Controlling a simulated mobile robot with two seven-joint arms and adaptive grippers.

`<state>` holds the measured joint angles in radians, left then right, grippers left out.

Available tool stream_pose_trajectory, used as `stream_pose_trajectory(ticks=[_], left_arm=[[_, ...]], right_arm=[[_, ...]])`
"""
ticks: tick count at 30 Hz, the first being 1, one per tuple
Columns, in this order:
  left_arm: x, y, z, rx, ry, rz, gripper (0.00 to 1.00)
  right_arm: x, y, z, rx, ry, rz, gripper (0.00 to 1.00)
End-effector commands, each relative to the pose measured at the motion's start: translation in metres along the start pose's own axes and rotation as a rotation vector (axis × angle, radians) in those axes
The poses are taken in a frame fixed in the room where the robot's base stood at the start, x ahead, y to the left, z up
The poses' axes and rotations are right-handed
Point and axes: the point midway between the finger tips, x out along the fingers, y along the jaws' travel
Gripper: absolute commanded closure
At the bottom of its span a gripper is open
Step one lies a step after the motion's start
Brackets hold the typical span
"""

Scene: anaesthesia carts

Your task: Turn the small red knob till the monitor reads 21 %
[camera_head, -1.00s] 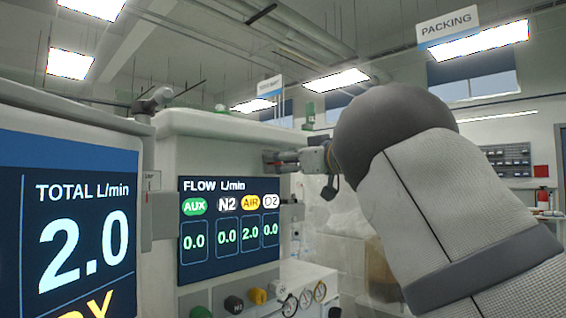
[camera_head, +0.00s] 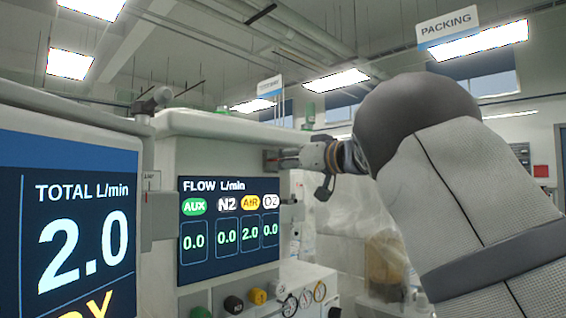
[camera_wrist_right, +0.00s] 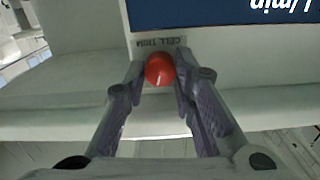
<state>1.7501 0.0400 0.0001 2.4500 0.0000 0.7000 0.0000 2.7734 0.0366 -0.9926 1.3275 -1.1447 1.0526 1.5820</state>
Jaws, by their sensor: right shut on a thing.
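The small red knob (camera_wrist_right: 160,69) is in the upper middle of the right wrist view, under a small upside-down label. My right gripper (camera_wrist_right: 163,82) has one finger on each side of the knob and is shut on it. In the head view my right gripper (camera_head: 284,160) is at the cabinet's right edge, where I cannot make out the knob. The large monitor (camera_head: 80,162) reads TOTAL 2.0 L/min; its lower part is cut off and no percent value shows. The flow screen (camera_head: 228,260) reads AUX 0.0, N2 0.0, AIR 2.0, O2 0.0. My left gripper is out of view.
Below the flow screen are green (camera_head: 201,312), black (camera_head: 234,304) and yellow (camera_head: 257,296) knobs, with round gauges (camera_head: 305,298) beside them. A plastic-wrapped load (camera_head: 345,225) stands behind my right arm. A PACKING sign (camera_head: 447,25) hangs overhead.

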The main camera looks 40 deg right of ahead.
Motion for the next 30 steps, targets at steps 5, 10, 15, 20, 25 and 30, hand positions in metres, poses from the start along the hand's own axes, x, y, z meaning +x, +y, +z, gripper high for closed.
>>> stream_pose_trajectory(ticks=[5, 10, 15, 20, 25, 30], left_arm=[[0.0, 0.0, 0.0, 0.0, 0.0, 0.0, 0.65], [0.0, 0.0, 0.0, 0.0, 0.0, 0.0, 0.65], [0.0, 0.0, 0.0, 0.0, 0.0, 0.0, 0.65], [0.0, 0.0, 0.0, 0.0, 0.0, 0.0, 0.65], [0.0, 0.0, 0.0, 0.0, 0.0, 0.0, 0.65], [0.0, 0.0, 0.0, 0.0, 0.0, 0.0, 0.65]], right_arm=[[0.0, -0.001, 0.0, -0.002, -0.001, -0.001, 0.55], [0.0, 0.0, 0.0, -0.003, -0.001, -0.001, 0.55], [-0.005, 0.0, 0.0, -0.002, 0.0, 0.001, 0.55], [-0.042, -0.001, -0.002, -0.001, 0.003, 0.001, 0.55], [-0.087, -0.001, -0.001, -0.002, 0.001, 0.001, 0.55], [-0.114, -0.001, 0.001, -0.003, -0.002, -0.001, 0.55]])
